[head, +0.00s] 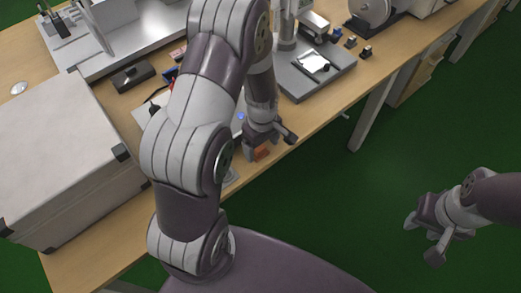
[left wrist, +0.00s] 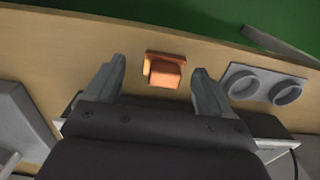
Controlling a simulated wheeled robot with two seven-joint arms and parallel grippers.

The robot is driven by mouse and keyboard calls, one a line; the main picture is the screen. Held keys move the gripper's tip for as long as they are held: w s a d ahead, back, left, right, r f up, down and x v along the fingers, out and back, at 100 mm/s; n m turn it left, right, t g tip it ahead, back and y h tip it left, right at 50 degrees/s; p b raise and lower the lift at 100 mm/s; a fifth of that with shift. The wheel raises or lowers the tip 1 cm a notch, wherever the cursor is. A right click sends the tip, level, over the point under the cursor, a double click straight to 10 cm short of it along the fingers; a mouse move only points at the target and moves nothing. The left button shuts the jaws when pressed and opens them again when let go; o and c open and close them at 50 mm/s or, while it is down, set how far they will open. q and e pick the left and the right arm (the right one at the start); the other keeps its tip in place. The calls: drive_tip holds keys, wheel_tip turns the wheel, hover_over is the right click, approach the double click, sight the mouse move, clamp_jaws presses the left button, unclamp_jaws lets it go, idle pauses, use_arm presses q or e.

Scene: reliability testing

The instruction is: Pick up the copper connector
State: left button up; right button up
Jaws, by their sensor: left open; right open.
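The copper connector (left wrist: 165,72) is a small orange block with a flange, lying on the wooden table near its edge. In the left wrist view it sits between and just beyond the two open fingers of my left gripper (left wrist: 158,88), which do not appear to touch it. In the head view my left gripper (head: 270,138) points down at the table's front edge, and the connector (head: 262,153) shows partly beside its fingers. My right gripper (head: 425,238) is open and empty, over the green floor at the right.
A grey part with two round sockets (left wrist: 262,86) lies right of the connector in the left wrist view. A large grey case (head: 68,160) stands on the table (head: 318,118) at the left. A grey platform with a stand (head: 318,75) and small blocks (head: 350,42) are further back.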

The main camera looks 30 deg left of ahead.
use_arm(q)
drive_tip(key=shift+s+d+f, duration=0.1)
drive_tip(key=shift+s+f, duration=0.05)
drive_tip(key=shift+f, duration=0.3)
drive_tip(key=shift+s, duration=0.35)
drive_tip(key=shift+w, duration=0.2)
drive_tip(key=c, duration=1.1)
drive_tip(key=shift+c, duration=0.2)
use_arm(e)
drive_tip(key=shift+s+d, duration=0.1)
drive_tip(key=shift+s, duration=0.35)
